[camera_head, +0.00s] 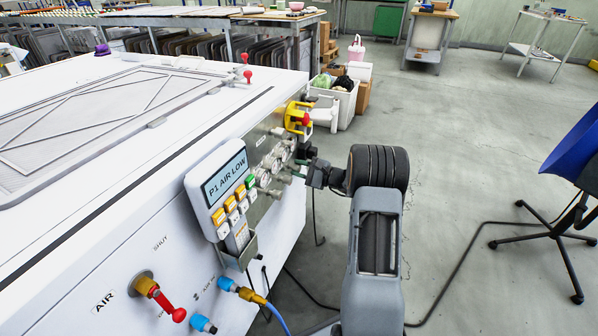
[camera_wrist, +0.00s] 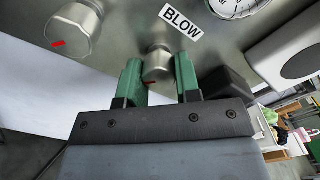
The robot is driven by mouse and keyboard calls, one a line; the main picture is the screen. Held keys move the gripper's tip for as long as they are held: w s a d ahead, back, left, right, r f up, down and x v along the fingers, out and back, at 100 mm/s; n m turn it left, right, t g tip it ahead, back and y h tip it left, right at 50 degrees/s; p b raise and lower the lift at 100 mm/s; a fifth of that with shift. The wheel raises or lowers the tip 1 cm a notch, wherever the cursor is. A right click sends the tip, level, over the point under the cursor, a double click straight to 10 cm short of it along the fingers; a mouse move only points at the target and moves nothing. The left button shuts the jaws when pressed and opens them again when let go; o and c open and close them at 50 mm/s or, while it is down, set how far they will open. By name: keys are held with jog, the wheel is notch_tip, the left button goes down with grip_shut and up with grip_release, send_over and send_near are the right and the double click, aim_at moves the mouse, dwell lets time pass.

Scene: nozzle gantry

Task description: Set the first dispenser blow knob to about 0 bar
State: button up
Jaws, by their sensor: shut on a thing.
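The blow knob (camera_wrist: 158,66) is a small metal knob with a red mark, under a "BLOW" label (camera_wrist: 181,22) in the wrist view. My gripper (camera_wrist: 160,80) has its green fingers on either side of this knob and is shut on it. In the head view my gripper (camera_head: 300,172) reaches the side panel of the white machine, and the knob in its grip cannot be made out there. A larger metal knob (camera_wrist: 74,30) with a red mark is at the upper left in the wrist view. A round gauge (camera_wrist: 236,4) is partly cut off at the top.
A control box (camera_head: 220,190) reading "P1 AIR LOW" sits left of my gripper. A yellow and red emergency stop (camera_head: 297,117) is above it. A red-handled air valve (camera_head: 160,297) and hoses are lower left. Open floor lies right, with a blue chair (camera_head: 575,145).

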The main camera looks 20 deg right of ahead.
dwell(0.4)
jog(key=o, duration=0.9)
jog(key=shift+s+d, duration=0.1)
jog(key=p+v, duration=0.3)
jog(key=v, duration=1)
jog(key=shift+s+d+p, duration=0.2)
jog(key=shift+s+p, duration=0.05)
jog(key=shift+p, duration=0.05)
